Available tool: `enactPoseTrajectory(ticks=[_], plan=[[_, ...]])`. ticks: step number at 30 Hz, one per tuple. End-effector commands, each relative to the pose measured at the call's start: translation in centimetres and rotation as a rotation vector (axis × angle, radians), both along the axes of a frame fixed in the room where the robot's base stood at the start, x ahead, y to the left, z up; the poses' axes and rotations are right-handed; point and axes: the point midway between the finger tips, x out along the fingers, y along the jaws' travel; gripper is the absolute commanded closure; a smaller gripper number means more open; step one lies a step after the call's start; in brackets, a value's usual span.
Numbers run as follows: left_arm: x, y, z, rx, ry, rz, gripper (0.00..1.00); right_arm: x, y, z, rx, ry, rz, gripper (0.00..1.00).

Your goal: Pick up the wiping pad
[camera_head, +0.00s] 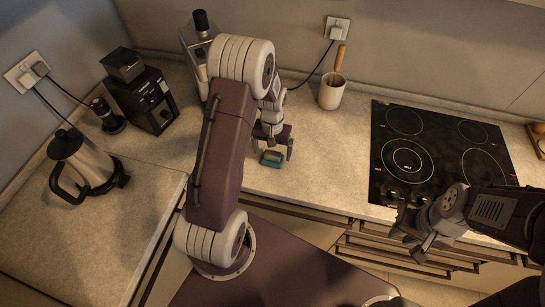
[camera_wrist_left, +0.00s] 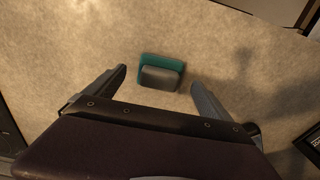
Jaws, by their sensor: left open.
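The wiping pad (camera_head: 271,158) is a small teal block with a grey part on it. It lies on the beige counter near its front edge in the head view. My left gripper (camera_head: 272,147) is open above the counter at the pad. In the left wrist view the pad (camera_wrist_left: 160,72) shows between and just beyond the spread fingertips of the left gripper (camera_wrist_left: 160,80), with no contact seen. My right gripper (camera_head: 416,236) is in front of the cooktop at the right, away from the pad; its jaw opening is unclear.
A black cooktop (camera_head: 432,150) lies right of the pad. A cream utensil holder (camera_head: 332,93) stands behind. A coffee grinder (camera_head: 150,100) and a metal kettle (camera_head: 85,160) stand at the left. The counter (camera_head: 325,160) between pad and cooktop is clear.

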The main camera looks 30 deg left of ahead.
Motion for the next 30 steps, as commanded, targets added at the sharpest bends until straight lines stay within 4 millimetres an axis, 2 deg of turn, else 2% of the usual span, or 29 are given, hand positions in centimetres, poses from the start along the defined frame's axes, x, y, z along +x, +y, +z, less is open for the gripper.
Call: enactPoseTrajectory(ticks=[1,3,6,12,14,19,20,30], plan=[[-0.1,-0.1,-0.7,-0.001,0.006,0.000,0.06,0.0,0.0,0.6,0.000,0.000,0.000,0.77],[0.0,-0.1,-2.0,-0.001,0.003,0.000,0.06,0.0,0.0,0.6,0.000,0.000,0.000,0.77],[0.1,-0.1,-2.9,-0.001,0.000,0.000,0.06,0.0,0.0,0.7,0.000,0.000,0.000,0.77],[0.1,-0.1,-3.0,-0.001,-0.001,0.000,0.06,0.0,0.0,0.6,0.000,0.000,0.000,0.77],[0.1,-0.1,-3.0,-0.001,-0.001,0.000,0.20,0.0,0.0,0.6,0.000,0.000,0.000,0.77],[0.1,-0.1,-3.0,-0.001,-0.001,0.000,0.68,0.0,0.0,0.6,0.000,0.000,0.000,0.77],[0.1,-0.1,-3.0,-0.001,-0.001,0.000,0.73,0.0,0.0,0.6,0.000,0.000,0.000,0.77],[0.2,0.0,-2.3,0.000,-0.005,0.000,0.73,0.0,0.0,0.4,0.000,0.000,0.000,0.77]])
